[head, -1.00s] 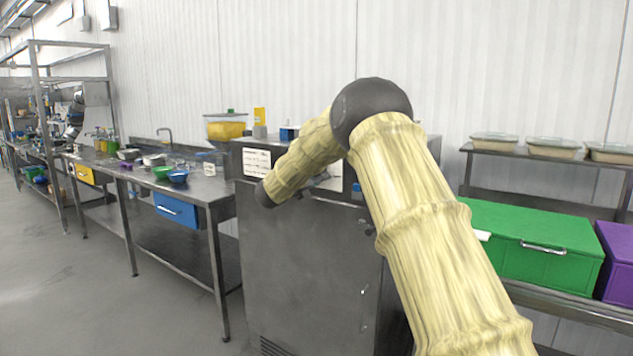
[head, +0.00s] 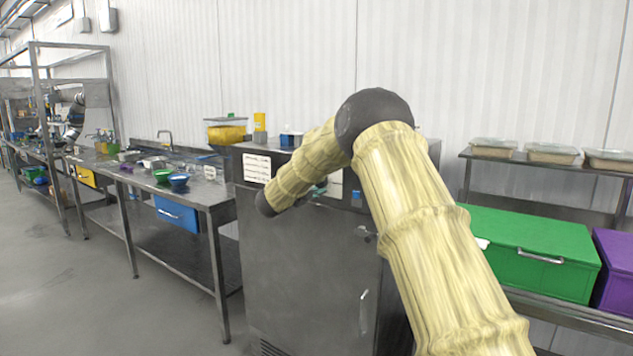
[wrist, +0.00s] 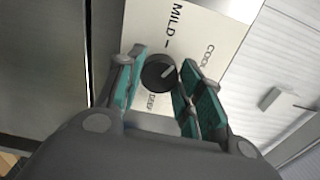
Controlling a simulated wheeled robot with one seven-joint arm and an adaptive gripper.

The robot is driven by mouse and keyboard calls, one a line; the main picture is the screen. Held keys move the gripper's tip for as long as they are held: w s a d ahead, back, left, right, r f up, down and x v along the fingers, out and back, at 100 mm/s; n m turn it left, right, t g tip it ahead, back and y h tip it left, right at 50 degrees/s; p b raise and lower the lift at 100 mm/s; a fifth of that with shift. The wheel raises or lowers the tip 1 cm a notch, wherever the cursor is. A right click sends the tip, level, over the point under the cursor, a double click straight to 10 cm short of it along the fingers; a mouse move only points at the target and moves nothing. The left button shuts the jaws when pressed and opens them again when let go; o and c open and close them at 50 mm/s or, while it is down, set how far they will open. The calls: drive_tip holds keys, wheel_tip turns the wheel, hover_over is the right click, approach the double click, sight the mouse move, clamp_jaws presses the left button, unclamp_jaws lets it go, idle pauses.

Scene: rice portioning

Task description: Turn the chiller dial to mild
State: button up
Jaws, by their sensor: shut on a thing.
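The chiller (head: 310,265) is a grey steel cabinet in the middle of the head view, with my arm across its upper front. Its dial (wrist: 157,73) is a round black knob with a white pointer mark, seen in the wrist view on a pale label plate (wrist: 150,40). The plate reads MILD at the top, COOL at the right and DEEP below. The pointer slants to the upper right, towards the COOL side. My gripper (wrist: 160,80) is shut on the dial, one teal-padded finger on each side. In the head view, my arm hides the dial.
Left of the chiller is a steel table with bowls (head: 179,181) and a blue drawer (head: 177,214). To the right are a green box (head: 530,250), a purple box (head: 614,270) and a shelf with lidded trays (head: 552,153). The floor at left is clear.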

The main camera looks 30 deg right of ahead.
drive_tip(key=shift+f+n+p, duration=0.1)
drive_tip(key=shift+n+p, duration=1.5)
drive_tip(key=shift+n, duration=1.3)
drive_tip(key=shift+a+f, duration=0.1)
drive_tip(key=shift+c, duration=0.2)
drive_tip(key=o, duration=1)
drive_tip(key=shift+w, duration=0.1)
drive_tip(key=shift+o, duration=0.2)
drive_tip(key=v, duration=1.2)
